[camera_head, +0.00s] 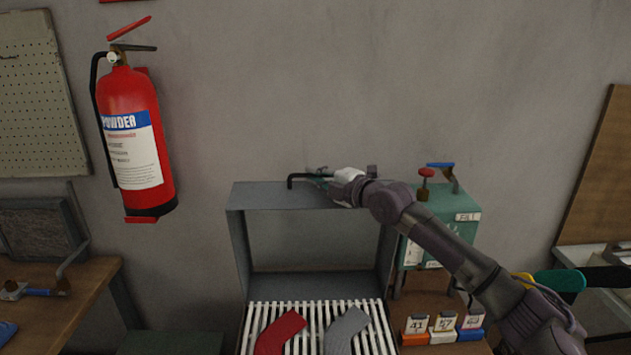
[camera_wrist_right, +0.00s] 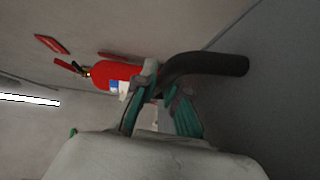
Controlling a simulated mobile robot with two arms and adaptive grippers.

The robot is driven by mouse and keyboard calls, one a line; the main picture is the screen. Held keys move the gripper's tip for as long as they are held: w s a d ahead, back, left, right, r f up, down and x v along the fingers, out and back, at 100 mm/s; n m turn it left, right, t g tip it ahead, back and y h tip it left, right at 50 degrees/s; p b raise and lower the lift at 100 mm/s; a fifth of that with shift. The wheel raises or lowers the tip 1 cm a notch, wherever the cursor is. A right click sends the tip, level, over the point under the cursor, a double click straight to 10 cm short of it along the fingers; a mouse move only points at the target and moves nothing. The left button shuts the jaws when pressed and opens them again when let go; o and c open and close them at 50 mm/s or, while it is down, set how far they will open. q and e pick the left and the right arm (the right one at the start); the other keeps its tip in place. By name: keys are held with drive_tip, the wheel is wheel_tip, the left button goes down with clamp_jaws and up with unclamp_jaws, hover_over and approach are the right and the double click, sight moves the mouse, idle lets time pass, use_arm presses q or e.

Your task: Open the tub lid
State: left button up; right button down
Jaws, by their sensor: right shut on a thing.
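A black bar handle (camera_head: 292,180) stands on the top of a grey boxy frame (camera_head: 262,196) in the middle of the head view. I take this grey top to be the lid, but cannot tell for sure. My right gripper (camera_head: 322,175) is at the handle and shut on it. In the right wrist view the thick dark handle (camera_wrist_right: 215,64) curves in from the right to the teal fingers of my right gripper (camera_wrist_right: 155,95). The gripper hides part of the handle. My left gripper is not in view.
A white slatted rack (camera_head: 256,318) in front holds a red sock (camera_head: 279,333) and a grey sock (camera_head: 346,331). A teal box (camera_head: 462,203) with a red-knobbed valve (camera_head: 426,173) stands close right. A fire extinguisher (camera_head: 135,130) hangs on the wall at left.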

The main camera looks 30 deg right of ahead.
drive_tip(key=c, duration=1.6)
unclamp_jaws()
drive_tip(key=shift+f, duration=0.1)
drive_tip(key=shift+o, duration=0.6)
drive_tip(key=shift+s, duration=0.1)
drive_tip(key=shift+d, duration=0.1)
drive_tip(key=v, duration=0.6)
drive_tip(key=shift+s+d, duration=0.1)
drive_tip(key=shift+s, duration=0.6)
drive_tip(key=shift+s+d, duration=0.15)
drive_tip(key=shift+s, duration=0.45)
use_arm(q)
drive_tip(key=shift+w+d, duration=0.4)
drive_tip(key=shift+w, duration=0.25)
use_arm(e)
drive_tip(key=shift+v, duration=1.65)
